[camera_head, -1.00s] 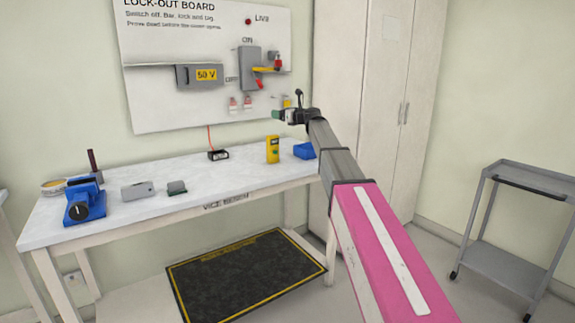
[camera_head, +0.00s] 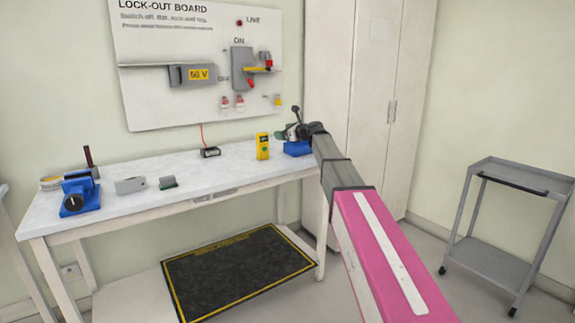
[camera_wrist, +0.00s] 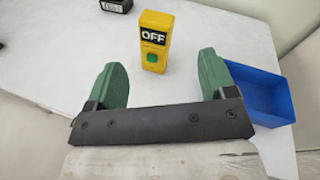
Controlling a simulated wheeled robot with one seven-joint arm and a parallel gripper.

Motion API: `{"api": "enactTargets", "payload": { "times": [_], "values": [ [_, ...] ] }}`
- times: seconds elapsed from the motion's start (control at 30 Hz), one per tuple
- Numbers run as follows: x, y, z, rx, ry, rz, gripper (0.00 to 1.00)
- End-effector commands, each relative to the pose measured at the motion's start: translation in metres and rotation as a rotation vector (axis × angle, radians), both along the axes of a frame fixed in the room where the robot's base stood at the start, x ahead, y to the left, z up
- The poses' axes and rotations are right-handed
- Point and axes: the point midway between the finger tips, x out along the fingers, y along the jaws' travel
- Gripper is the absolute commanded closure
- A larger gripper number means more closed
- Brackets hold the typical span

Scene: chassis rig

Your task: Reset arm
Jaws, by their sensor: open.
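My gripper (camera_head: 290,132) is at the right end of the bench, in front of the lock-out board (camera_head: 205,110) and close over the blue bin (camera_head: 297,148). In the wrist view its two green fingers (camera_wrist: 160,85) are spread apart with nothing between them. A yellow device marked OFF (camera_wrist: 155,40) stands upright beyond the fingertips, apart from them. It also shows on the bench in the head view (camera_head: 262,146). The blue bin (camera_wrist: 262,98) is just right of the right finger in the wrist view and looks empty there.
The bench (camera_head: 130,213) also holds a blue vice (camera_head: 80,195), a grey box (camera_head: 130,185), a small grey-green block (camera_head: 168,182) and a small black box (camera_head: 210,152). A tall cabinet (camera_head: 385,130) stands behind my arm. A grey trolley (camera_head: 500,255) stands at the right.

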Motion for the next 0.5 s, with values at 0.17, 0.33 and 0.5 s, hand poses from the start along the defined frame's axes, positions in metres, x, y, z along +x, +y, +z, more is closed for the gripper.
{"api": "enactTargets", "payload": {
  "times": [0.17,0.33,0.5],
  "values": [
    [-0.03,-0.01,-0.054,-0.186,-0.055,0.039,0.23],
    [-0.074,-0.028,-0.128,-0.454,-0.13,0.125,0.23],
    [-0.137,-0.056,-0.217,-0.787,-0.218,0.296,0.23]
  ]
}}
